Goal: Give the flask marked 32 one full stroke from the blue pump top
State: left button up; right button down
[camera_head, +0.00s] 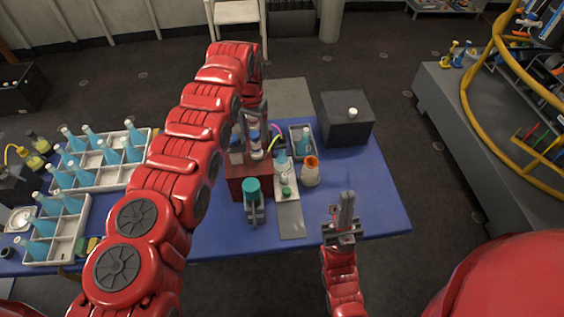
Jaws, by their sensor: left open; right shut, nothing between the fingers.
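My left gripper (246,130) is open over the red box (250,182), at the end of my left arm. Its fingers are close to a small white bottle with a blue top (255,148) on the box; I cannot tell whether they touch it. The gripper partly hides what stands there. A flask with pale blue liquid (281,164) stands on a white board just right of the box. Another blue flask (305,142) stands in a small grey tray. No number 32 is legible. My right gripper (346,200) is shut and empty, over the table's front right.
A teal-topped holder (252,190) stands before the red box. A white vessel with an orange rim (311,172) stands to the right, and a dark box (346,120) behind it. White racks (105,178) of blue flasks fill the left. The blue table's (378,195) right end is clear.

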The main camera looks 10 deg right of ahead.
pick_arm(q)
jog(key=shift+r, duration=0.1)
notch_tip(320, 180, up, 2)
jog(key=shift+p, duration=0.55)
jog(key=shift+r, duration=2.4)
